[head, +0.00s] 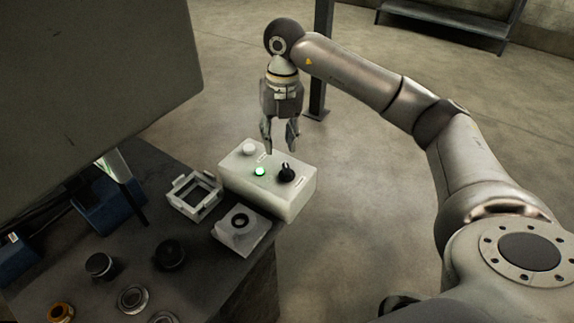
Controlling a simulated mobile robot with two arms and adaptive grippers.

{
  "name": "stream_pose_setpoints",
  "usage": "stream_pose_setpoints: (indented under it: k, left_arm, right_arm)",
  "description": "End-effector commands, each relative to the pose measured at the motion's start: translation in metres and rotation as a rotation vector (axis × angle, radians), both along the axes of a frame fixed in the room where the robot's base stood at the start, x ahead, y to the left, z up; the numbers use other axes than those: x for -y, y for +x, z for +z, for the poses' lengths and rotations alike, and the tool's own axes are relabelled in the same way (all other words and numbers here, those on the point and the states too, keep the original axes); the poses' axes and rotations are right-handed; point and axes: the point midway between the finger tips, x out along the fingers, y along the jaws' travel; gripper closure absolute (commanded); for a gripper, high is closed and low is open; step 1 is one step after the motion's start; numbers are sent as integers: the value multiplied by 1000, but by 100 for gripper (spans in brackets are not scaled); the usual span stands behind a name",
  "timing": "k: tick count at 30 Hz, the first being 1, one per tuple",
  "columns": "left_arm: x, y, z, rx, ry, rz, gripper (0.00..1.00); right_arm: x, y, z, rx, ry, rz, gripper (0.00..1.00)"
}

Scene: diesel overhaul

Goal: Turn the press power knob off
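The press control box (292,203) is a pale box at the right rear edge of the dark bench. On its top are a black knob (286,173), a lit green lamp (260,171) and a white round button (249,149). Small labels are beside them, too small to read. The knob's pointer setting is hard to make out. My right gripper (280,149) points down above or just behind the box, close to the knob. Its two fingers are spread with nothing between them. I see no contact with the knob. My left gripper is not in view.
Several round parts lie on the dark bench (205,270). A large grey panel (90,70) stands at left. The floor at right is open.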

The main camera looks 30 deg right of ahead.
Motion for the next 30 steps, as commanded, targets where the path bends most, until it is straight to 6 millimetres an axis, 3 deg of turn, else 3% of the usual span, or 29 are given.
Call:
stream_pose_setpoints:
  k: [3,7,21,30]
  left_arm:
    - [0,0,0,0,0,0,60]
    - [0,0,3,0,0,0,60]
    - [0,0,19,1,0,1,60]
    - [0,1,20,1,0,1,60]
  right_arm:
    - [19,-2,6,-18,-58,-38,63]
    - [22,-4,-4,-24,-68,-45,63]
    - [20,-4,-85,-23,-63,-41,63]
    - [20,-3,-101,-20,-62,-40,63]
